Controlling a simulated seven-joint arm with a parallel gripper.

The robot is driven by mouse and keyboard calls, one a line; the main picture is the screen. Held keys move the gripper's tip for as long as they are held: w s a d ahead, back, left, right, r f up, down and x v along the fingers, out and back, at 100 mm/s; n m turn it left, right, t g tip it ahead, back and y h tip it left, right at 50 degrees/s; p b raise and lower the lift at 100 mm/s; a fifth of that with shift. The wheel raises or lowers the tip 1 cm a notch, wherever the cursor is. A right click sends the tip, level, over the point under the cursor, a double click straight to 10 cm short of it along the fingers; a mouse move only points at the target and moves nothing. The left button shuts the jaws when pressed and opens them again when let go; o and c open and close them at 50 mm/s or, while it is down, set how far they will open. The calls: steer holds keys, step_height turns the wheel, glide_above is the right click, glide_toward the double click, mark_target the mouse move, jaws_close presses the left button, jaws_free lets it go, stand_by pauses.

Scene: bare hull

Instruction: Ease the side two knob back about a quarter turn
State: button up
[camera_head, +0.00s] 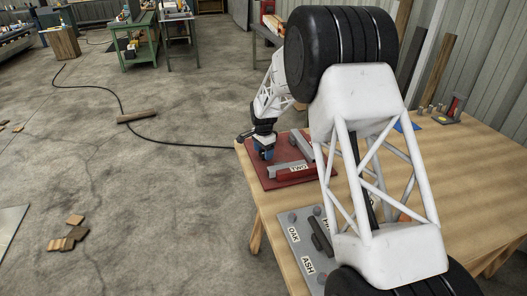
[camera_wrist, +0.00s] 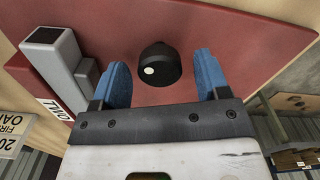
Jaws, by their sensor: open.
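In the wrist view, a black round knob (camera_wrist: 159,64) with a pale dot stands on a red panel (camera_wrist: 215,28). My gripper (camera_wrist: 160,75) is open, with one blue finger on each side of the knob and a visible gap to both. Beside the left finger, a grey block-shaped fitting (camera_wrist: 55,50) and a label reading "TWO" (camera_wrist: 56,108) sit on the panel. In the head view, the red panel (camera_head: 262,183) lies on the table's far left corner, with a "TWO" label (camera_head: 299,168). My gripper (camera_head: 263,150) is over its left part; the knob is hidden there.
A grey panel (camera_head: 291,218) with "OAK" and "ASH" labels lies nearer on the wooden table (camera_head: 478,170), partly behind my arm. Small metal items and a bracket (camera_head: 447,112) stand at the table's far right. The table's right part is largely clear.

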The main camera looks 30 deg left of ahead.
steer(key=c, duration=0.9)
steer(key=shift+c, duration=0.2)
steer(key=shift+n, duration=0.5)
steer(key=n, duration=2)
